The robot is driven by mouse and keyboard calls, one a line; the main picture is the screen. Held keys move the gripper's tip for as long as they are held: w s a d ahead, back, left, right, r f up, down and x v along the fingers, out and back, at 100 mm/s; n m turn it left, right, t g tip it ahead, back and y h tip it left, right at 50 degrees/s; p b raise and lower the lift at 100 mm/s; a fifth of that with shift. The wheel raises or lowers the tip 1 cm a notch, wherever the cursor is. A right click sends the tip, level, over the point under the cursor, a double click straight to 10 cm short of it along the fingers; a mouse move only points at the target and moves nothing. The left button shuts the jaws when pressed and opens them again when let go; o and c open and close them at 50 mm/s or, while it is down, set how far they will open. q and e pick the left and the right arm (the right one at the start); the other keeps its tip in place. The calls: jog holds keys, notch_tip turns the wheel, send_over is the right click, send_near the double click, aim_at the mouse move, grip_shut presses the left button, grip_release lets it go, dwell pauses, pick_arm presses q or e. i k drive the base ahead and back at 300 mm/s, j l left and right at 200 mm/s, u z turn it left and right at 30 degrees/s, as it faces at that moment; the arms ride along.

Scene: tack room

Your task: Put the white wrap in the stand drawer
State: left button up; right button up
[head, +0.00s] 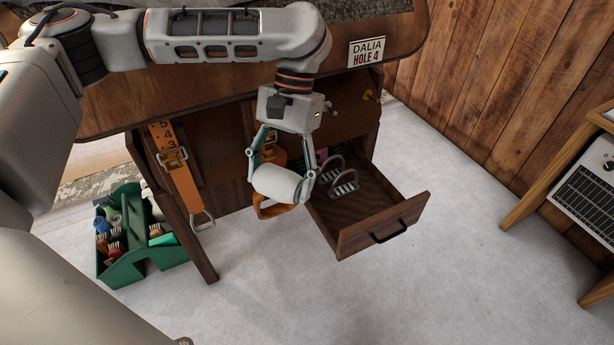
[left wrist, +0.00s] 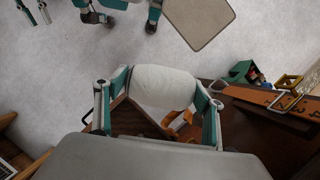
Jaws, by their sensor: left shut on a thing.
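The white wrap (head: 275,183) is a thick pale roll. My left gripper (head: 280,184) is shut on it, one finger at each end. It also shows between the fingers in the left wrist view (left wrist: 163,86). The stand drawer (head: 385,228) is pulled open, just right of the wrap in the head view. Metal stirrups (head: 343,182) lie in its back left part, and its front part is bare. The wrap hangs by the drawer's left side; its exact height above the rim is unclear. My right gripper (left wrist: 35,12) shows only at the left wrist view's top left, its fingers apart.
The wooden stand (head: 225,85) rises behind the drawer, with a sign (head: 366,52) on its top edge. An orange strap (head: 178,180) with a buckle hangs on its left. A green tote (head: 130,262) of grooming items stands on the floor. A wooden table (head: 548,165) is at right.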

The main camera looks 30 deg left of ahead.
aim_at(357, 211)
jog(key=i+l+u, duration=0.6)
jog(key=i+l, duration=0.1)
jog(key=l, duration=0.2)
jog(key=i+l, duration=0.1)
jog(key=l, duration=0.25)
